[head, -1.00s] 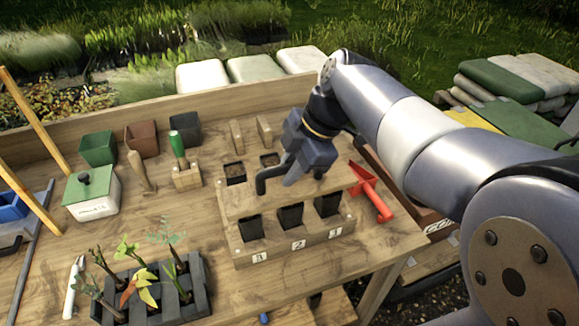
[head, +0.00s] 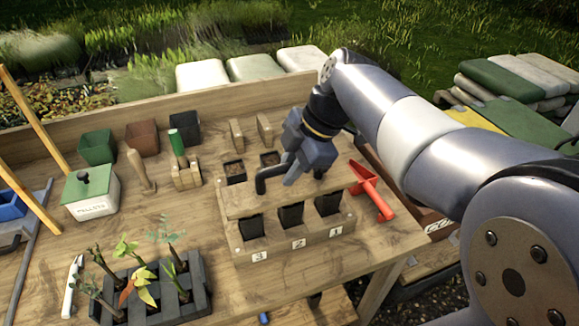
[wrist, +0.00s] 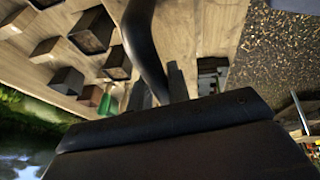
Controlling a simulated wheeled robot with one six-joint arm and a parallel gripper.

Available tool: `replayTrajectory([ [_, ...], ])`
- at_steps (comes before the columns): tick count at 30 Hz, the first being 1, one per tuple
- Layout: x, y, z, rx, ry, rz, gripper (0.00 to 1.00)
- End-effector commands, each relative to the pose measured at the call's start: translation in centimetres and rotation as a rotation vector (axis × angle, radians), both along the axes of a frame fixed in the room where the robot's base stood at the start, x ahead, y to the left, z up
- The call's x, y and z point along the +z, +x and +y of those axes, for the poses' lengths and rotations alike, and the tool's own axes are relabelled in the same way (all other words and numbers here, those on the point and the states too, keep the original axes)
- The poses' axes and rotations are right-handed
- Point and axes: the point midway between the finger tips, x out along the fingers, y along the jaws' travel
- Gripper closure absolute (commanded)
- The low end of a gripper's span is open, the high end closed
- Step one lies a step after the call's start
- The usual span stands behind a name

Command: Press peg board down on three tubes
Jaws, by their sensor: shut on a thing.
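The peg board (head: 240,205) is a pale wooden plank lying level across the back of a wooden rack (head: 278,250) labelled 3, 2 and 1. Three dark square tubes (head: 291,216) stand upright in the rack, their tops partly hidden by the board. I cannot tell whether the board touches them. My gripper (head: 276,181) is over the board, shut on its dark curved handle (head: 262,180). The handle also shows in the wrist view (wrist: 148,45), beside the dark fingers (wrist: 160,90). The grip itself is partly hidden.
Behind the board are two dark soil-filled pots (head: 235,172) and wooden blocks (head: 265,131). A red scoop (head: 372,190) lies to the right. A seedling tray (head: 150,305) stands front left. A green-lidded box (head: 92,195) and wooden dibber (head: 141,170) are further left.

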Motion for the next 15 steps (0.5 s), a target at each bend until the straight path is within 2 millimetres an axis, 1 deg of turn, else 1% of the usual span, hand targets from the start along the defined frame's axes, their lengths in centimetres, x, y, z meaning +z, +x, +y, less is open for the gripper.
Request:
replayTrajectory([
  [15,-0.37,0.02,0.00,0.000,0.000,-0.001,1.00],
])
